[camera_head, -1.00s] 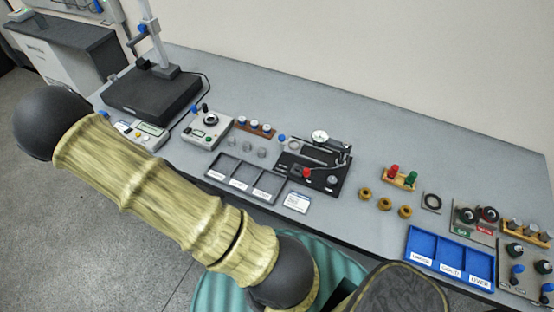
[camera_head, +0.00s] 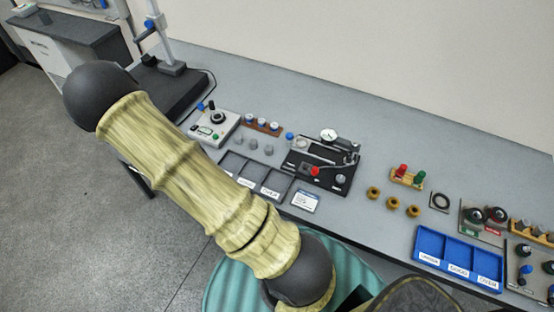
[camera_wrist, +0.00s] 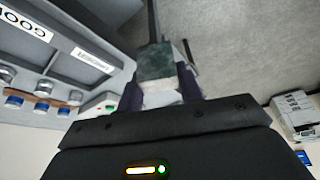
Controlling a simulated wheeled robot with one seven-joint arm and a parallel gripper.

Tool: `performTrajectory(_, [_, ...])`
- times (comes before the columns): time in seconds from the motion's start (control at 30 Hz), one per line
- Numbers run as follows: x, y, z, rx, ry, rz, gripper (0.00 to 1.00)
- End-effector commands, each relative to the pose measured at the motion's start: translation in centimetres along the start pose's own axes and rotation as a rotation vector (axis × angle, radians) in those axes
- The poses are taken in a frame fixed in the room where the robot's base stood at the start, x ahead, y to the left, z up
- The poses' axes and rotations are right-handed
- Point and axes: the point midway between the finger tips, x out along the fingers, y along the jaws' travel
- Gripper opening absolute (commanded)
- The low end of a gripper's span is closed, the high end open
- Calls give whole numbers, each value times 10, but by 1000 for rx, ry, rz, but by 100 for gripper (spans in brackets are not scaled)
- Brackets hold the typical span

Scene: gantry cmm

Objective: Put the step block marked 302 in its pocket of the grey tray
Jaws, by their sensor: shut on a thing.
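My gripper (camera_wrist: 160,88) shows in the wrist view, its two dark purple fingers closed on a block (camera_wrist: 156,62) with a mottled dark green face and a pale lower part. I cannot read a number on it, so I cannot tell whether it is the 302 block. The grey tray (camera_head: 290,184) lies near the bench's front edge in the head view, with label cards along its front and my arm covering its left part. In the wrist view the tray (camera_wrist: 66,33) is at the upper left, beside the held block. My gripper is hidden in the head view.
Several small grey pieces (camera_head: 254,144) stand behind the tray. A dial-gauge fixture (camera_head: 322,162) is right of them, and a control box (camera_head: 212,127) is to their left. A blue tray (camera_head: 458,258) and brass rings (camera_head: 392,203) lie farther right. The bench's rear strip is clear.

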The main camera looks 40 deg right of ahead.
Motion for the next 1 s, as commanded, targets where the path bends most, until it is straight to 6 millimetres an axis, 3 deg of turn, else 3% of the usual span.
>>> performTrajectory(0.17, [-4,40,-3,219,1,93,5])
performTrajectory(0.27, [-10,79,0,460,2,193,5])
performTrajectory(0.4, [-26,138,15,889,3,369,5])
performTrajectory(0.6, [-56,198,54,1544,3,641,5])
performTrajectory(0.8, [-81,222,90,2162,3,897,5])
performTrajectory(1.0, [-90,223,104,2497,2,1035,5])
